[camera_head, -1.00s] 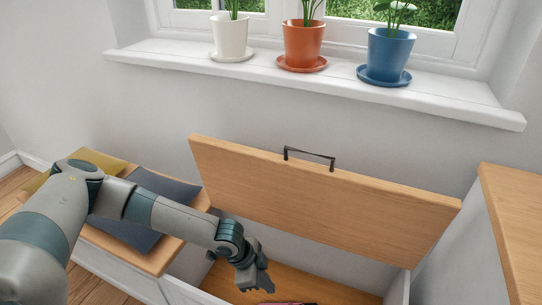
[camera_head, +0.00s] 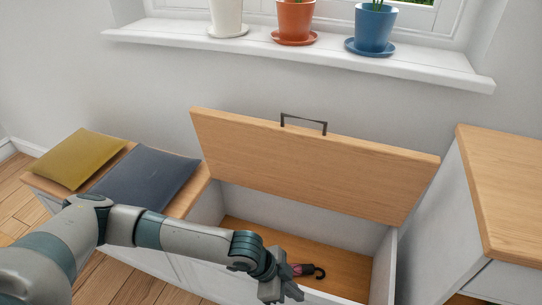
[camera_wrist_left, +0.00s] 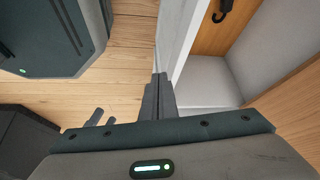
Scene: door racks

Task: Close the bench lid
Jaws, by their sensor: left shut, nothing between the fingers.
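The wooden bench lid (camera_head: 310,165) stands raised and tilted back against the wall, with a dark bar handle (camera_head: 304,122) at its top edge. Below it the bench box (camera_head: 387,262) is open. A dark folded umbrella with a hooked handle (camera_head: 318,271) lies inside; its hook shows in the left wrist view (camera_wrist_left: 222,14). My left gripper (camera_head: 290,295) is shut and empty, at the front edge of the box, below and apart from the lid. In the left wrist view its fingers (camera_wrist_left: 157,90) are together beside the box's front wall. My right gripper is not in view.
A yellow cushion (camera_head: 80,158) and a grey cushion (camera_head: 145,182) lie on the bench's left part. A wooden-topped cabinet (camera_head: 505,190) stands at right. Potted plants stand on the windowsill (camera_head: 300,55) above the lid. Wooden floor shows at lower left.

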